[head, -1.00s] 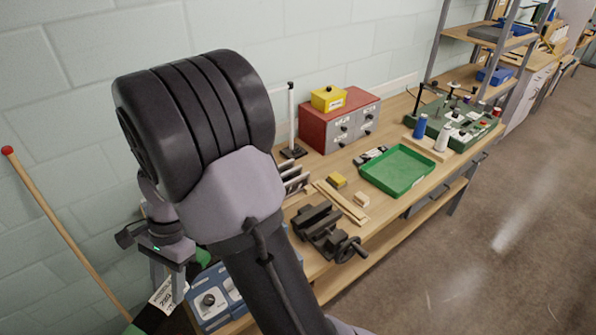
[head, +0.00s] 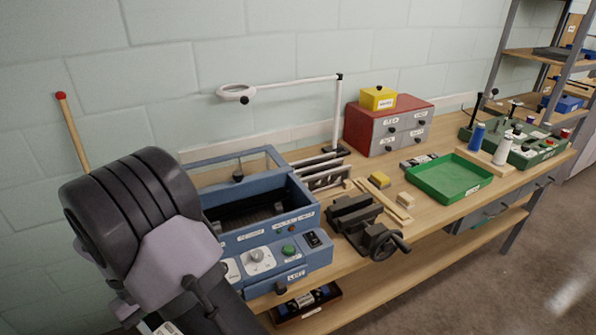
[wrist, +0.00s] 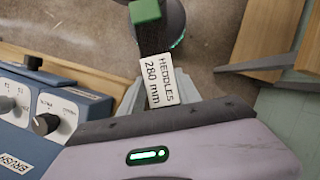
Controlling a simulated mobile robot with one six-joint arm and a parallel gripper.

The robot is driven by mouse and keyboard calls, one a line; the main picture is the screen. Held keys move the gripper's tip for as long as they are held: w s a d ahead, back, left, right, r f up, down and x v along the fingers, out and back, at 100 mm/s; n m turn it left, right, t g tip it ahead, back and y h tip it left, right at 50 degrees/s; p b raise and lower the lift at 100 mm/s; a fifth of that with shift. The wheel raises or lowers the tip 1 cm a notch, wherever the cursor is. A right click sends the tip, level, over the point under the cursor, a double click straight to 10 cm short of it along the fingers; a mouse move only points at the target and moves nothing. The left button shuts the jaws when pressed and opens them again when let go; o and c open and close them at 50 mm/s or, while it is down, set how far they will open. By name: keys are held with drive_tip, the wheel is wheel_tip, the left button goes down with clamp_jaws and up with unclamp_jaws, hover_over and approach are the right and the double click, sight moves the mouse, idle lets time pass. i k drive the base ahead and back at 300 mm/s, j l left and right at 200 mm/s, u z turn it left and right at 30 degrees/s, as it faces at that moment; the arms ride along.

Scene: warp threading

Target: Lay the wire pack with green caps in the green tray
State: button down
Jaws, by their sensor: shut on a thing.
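The wire pack (wrist: 159,92) is a dark bundle with a white label reading "HEDDLES 280 mm" and a green cap (wrist: 145,11) at its visible end. My gripper (wrist: 140,98) is shut on it, seen in the wrist view; its fingers are mostly hidden. The pack's other end is hidden. In the head view only a bit of white label shows low beside my arm, and the gripper is hidden. The green tray (head: 450,181) lies empty on the workbench, right of centre, well away from my arm.
A blue machine (head: 262,238) stands on the bench beside my arm. A dark vise (head: 365,225), wooden strips and a yellow block (head: 379,179) lie between it and the tray. A red-and-grey drawer box (head: 388,127) stands behind; spools (head: 502,150) stand right of the tray.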

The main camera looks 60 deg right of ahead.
sight(449, 180)
drive_tip(key=k+l+u, duration=0.15)
drive_tip(key=u, duration=0.3)
drive_tip(key=k+l+u, duration=0.2)
drive_tip(key=u, duration=0.2)
drive_tip(key=k+l+u, duration=0.2)
drive_tip(key=u, duration=0.25)
drive_tip(key=k+u, duration=0.2)
drive_tip(key=u, duration=0.25)
drive_tip(key=k, duration=1.8)
drive_tip(key=z, duration=0.4)
drive_tip(key=k+l+z, duration=0.15)
drive_tip(key=z, duration=0.7)
drive_tip(key=k+l+z, duration=0.1)
drive_tip(key=z, duration=0.3)
drive_tip(key=l+z, duration=0.15)
drive_tip(key=z, duration=0.3)
drive_tip(key=i+l+z, duration=0.3)
drive_tip(key=z, duration=0.3)
drive_tip(key=i, duration=0.7)
